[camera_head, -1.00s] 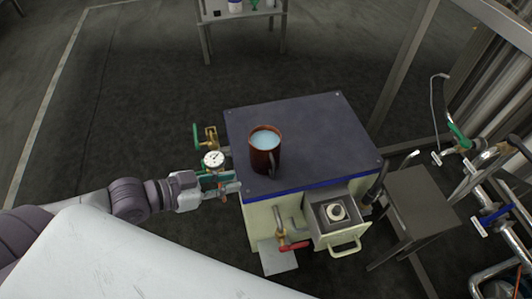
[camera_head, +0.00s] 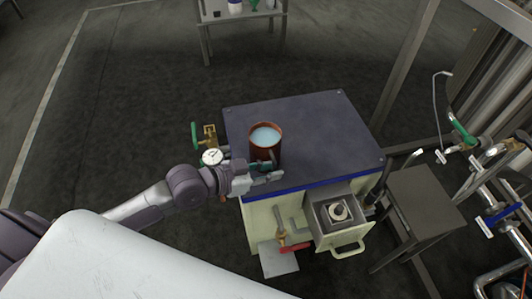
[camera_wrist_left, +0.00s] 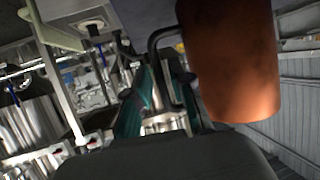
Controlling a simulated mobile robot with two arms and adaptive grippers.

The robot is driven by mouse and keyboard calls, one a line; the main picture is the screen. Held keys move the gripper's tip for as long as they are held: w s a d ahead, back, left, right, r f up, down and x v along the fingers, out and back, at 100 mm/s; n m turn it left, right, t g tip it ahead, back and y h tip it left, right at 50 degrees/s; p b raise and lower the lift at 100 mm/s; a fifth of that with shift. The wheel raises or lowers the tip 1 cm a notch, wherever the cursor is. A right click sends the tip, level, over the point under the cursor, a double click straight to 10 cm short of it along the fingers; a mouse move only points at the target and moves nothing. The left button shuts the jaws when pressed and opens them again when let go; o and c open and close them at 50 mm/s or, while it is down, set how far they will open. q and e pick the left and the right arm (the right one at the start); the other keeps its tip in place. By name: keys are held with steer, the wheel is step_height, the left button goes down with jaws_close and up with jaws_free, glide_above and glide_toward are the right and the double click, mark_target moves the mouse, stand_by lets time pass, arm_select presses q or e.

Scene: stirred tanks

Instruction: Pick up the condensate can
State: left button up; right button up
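The condensate can (camera_head: 265,144) is a copper-brown mug-like can with a side handle, holding pale blue liquid. It stands upright on the dark top of a cabinet. My left gripper (camera_head: 272,173) is at the can's near side, by its handle. In the left wrist view the can (camera_wrist_left: 232,65) fills the upper right, with its dark handle (camera_wrist_left: 152,42) beside the teal fingers (camera_wrist_left: 158,92). The fingers are apart, one on each side of the handle's lower part; I cannot tell whether they touch it. My right gripper is not in view.
The cabinet top (camera_head: 325,135) is clear right of the can. A pressure gauge (camera_head: 212,157) and a green-handled valve (camera_head: 195,135) are at its left. An open drawer (camera_head: 345,232) and red-handled valve (camera_head: 292,247) project in front. A small grey table (camera_head: 425,205) stands at the right.

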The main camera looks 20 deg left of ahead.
arm_select(q)
steer(key=shift+w+d+f, duration=0.3)
steer(key=shift+w+d, duration=0.15)
jaws_close()
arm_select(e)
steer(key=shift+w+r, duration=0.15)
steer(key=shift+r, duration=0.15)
arm_select(q)
steer(key=shift+r, duration=0.15)
steer(key=shift+r, duration=0.1)
